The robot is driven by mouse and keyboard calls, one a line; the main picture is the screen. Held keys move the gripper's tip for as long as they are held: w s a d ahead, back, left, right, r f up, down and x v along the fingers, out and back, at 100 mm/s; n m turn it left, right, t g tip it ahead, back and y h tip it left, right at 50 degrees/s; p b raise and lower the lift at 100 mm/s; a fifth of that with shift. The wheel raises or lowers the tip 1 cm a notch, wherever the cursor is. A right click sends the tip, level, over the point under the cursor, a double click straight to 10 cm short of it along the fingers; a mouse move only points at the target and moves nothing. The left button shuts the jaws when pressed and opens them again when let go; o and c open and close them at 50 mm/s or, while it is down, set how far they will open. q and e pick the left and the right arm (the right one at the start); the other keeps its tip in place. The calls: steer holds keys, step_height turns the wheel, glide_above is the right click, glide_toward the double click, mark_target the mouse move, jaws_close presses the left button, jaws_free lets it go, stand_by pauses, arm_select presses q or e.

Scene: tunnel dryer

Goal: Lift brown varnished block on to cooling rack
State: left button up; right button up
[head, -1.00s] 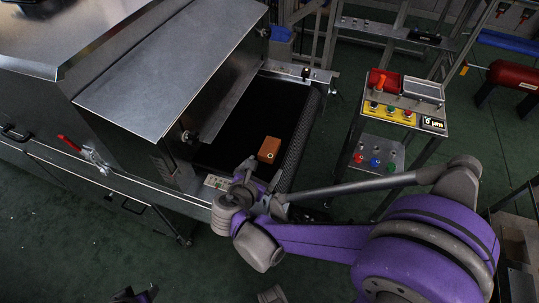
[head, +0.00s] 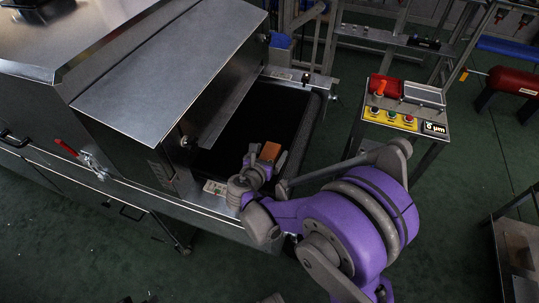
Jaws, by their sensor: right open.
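The brown varnished block (head: 271,151) lies on the dark conveyor belt (head: 262,116) at the open end of the tunnel dryer. My right gripper (head: 256,163) is at the near side of the block, with its wrist partly covering the block's lower part. It is open; whether its fingers touch or straddle the block cannot be made out. My left gripper does not show clearly; only small dark parts appear at the bottom edge. I cannot make out a cooling rack for certain.
The metal dryer hood (head: 168,60) stands left of and above the belt. A control stand (head: 404,112) with coloured buttons is to the right. A red cylinder (head: 515,80) lies at far right. Green floor (head: 455,185) is open between the stand and a metal frame at lower right.

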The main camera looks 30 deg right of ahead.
steer(key=shift+d, duration=0.1)
jaws_close()
stand_by(0.5)
